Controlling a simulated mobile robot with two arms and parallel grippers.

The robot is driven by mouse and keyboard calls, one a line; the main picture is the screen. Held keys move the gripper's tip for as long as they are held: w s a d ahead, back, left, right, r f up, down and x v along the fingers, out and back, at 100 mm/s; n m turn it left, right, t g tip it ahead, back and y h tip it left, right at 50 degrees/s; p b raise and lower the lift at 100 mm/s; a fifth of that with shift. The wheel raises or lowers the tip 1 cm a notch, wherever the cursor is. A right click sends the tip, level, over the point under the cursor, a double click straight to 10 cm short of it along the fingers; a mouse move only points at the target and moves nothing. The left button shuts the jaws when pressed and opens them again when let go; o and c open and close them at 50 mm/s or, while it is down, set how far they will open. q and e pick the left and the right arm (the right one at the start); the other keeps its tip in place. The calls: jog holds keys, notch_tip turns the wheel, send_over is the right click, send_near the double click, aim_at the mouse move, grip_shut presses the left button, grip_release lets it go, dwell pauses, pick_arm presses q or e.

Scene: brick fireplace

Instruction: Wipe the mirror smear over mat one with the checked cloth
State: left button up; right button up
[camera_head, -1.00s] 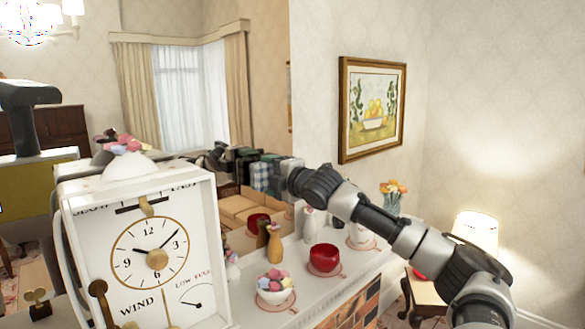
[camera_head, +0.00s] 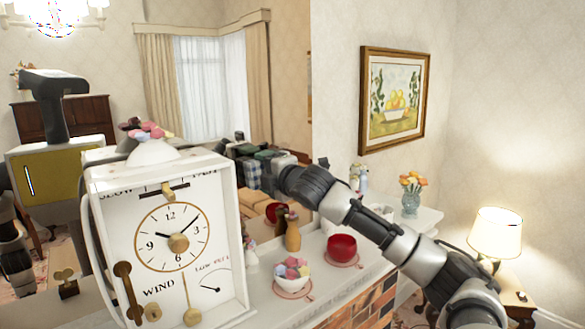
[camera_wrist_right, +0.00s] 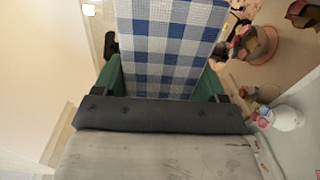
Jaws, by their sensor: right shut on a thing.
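My right gripper (camera_head: 268,172) is shut on the blue-and-white checked cloth (camera_wrist_right: 165,45). Its green fingers show on both sides of the cloth in the right wrist view. In the head view it reaches over the mantel to the large mirror (camera_head: 285,85), and its reflection almost meets it. I cannot tell whether the cloth touches the glass. I cannot make out the smear. Round pink mats lie on the mantel, one under a bowl of coloured balls (camera_head: 292,270) and one under a red bowl (camera_head: 342,247). I cannot tell which is mat one. My left gripper is out of view.
A big white clock (camera_head: 170,240) stands in the left foreground, close to the mirror. An orange-brown vase (camera_head: 293,235) stands behind the bowls. A flower vase (camera_head: 410,200) is at the mantel's far end. A lit lamp (camera_head: 495,235) is at the right.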

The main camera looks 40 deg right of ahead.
jog(key=shift+w+a+r, duration=0.1)
jog(key=shift+a+r, duration=0.05)
jog(key=shift+a, duration=0.5)
jog(key=shift+w+a+r, duration=0.15)
jog(key=shift+a+r, duration=0.05)
jog(key=shift+a, duration=0.45)
jog(key=shift+w+a+r, duration=0.1)
jog(key=shift+a+r, duration=0.05)
jog(key=shift+a, duration=0.5)
jog(key=shift+a+r+t, duration=0.3)
jog(key=shift+a+r, duration=0.1)
jog(key=shift+a, duration=0.25)
jog(key=shift+f, duration=0.1)
jog(key=shift+s+d+f+b, duration=0.1)
jog(key=shift+s+f+b, duration=0.1)
jog(key=shift+f+b, duration=0.3)
jog(key=b, duration=0.5)
send_near(253, 172)
jog(key=w+d+r, duration=0.1)
jog(key=w, duration=0.2)
jog(key=shift+w+r+h, duration=0.1)
jog(key=shift+w+h, duration=0.15)
jog(key=shift+h, duration=0.15)
